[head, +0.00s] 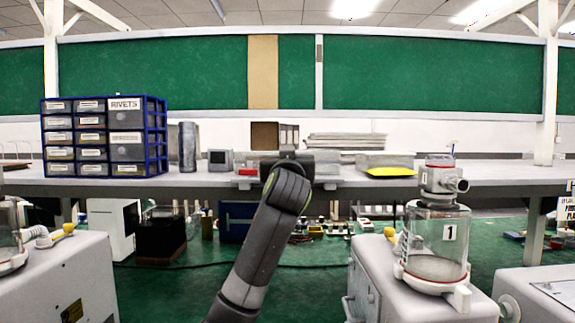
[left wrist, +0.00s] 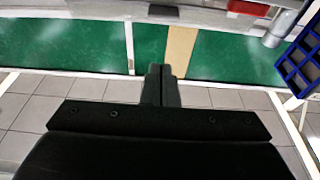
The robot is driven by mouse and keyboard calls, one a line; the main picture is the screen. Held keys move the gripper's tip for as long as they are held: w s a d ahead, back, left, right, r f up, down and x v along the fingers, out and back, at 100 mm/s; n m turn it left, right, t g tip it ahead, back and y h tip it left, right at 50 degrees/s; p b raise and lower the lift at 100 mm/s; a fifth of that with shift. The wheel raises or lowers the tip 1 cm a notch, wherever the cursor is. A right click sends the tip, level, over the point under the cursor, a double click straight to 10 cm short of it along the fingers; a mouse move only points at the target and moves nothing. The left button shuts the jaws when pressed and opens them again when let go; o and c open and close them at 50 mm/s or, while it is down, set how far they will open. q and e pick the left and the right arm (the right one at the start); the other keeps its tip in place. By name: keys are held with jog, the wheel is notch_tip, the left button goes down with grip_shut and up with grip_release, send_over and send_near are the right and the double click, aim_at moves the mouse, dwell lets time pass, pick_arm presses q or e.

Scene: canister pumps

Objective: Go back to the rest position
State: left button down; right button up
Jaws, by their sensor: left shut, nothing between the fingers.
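My left arm reaches up from the bottom middle of the head view, with its dark wrist in front of the workbench edge. The fingers of my left gripper are hidden behind the wrist there. In the left wrist view my left gripper (left wrist: 161,86) shows its two dark fingers pressed together with nothing between them. That view is upside down, with the green wall panel (left wrist: 215,58) and ceiling tiles beyond the fingers. My right gripper is in neither view.
A canister pump labelled 1 (head: 436,238) stands on a grey housing (head: 378,278) right of my arm. Another grey housing (head: 70,272) is at left. The workbench (head: 210,182) spans the back, carrying a blue drawer cabinet (head: 105,137). Green floor shows between the housings.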

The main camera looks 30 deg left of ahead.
pick_arm(q)
jog(key=shift+s+d+f, duration=0.25)
jog(key=shift+s+f, duration=0.05)
jog(key=shift+s, duration=0.2)
